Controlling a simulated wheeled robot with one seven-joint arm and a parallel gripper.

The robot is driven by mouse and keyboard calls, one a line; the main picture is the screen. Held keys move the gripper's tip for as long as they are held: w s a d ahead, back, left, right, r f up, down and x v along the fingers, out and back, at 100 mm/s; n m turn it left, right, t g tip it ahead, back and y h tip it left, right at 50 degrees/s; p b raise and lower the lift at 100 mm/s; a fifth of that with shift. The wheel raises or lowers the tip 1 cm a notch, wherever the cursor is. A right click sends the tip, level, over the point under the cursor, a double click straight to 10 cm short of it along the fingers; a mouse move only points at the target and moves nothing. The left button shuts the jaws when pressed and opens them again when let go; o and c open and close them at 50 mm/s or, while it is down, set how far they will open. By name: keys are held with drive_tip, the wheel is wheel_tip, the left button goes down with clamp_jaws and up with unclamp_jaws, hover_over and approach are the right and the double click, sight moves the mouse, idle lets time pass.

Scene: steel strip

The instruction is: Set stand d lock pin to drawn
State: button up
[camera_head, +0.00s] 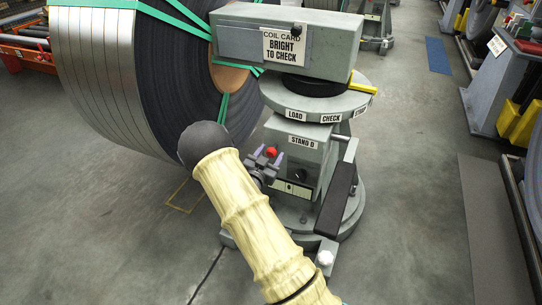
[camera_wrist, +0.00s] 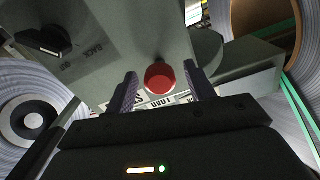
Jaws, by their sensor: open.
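Stand D (camera_head: 303,150) is a grey post with a "STAND D" label below a round collar (camera_head: 318,105) marked "LOAD" and "CHECK". A red knob (camera_head: 271,152), which looks like the lock pin, sticks out of its face. In the wrist view the red knob (camera_wrist: 160,77) lies between the two fingers of my gripper (camera_wrist: 162,90), with gaps on both sides. My gripper (camera_head: 263,165) is open in front of the stand in the head view. How far the knob reaches between the fingers, and its shaft, I cannot tell.
A black switch (camera_head: 300,175) is on the stand's face; it shows in the wrist view (camera_wrist: 45,40). A black lever (camera_head: 337,198) is at the right. A strapped steel coil (camera_head: 95,70) hangs at left. A "BRIGHT TO CHECK" card (camera_head: 284,47) is above.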

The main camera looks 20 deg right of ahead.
sight(270, 155)
drive_tip(key=shift+w+d, duration=0.4)
drive_tip(key=shift+c, duration=0.4)
clamp_jaws()
drive_tip(key=v, duration=0.4)
drive_tip(key=shift+a+p, duration=0.1)
drive_tip(key=shift+p, duration=0.25)
drive_tip(key=shift+s+a+f, duration=0.1)
drive_tip(key=shift+s+a, duration=0.05)
drive_tip(key=shift+o, duration=0.4)
unclamp_jaws()
drive_tip(key=shift+s, duration=0.1)
drive_tip(key=p+v, duration=0.3)
drive_tip(key=v, duration=1.4)
drive_tip(key=shift+p, duration=0.4)
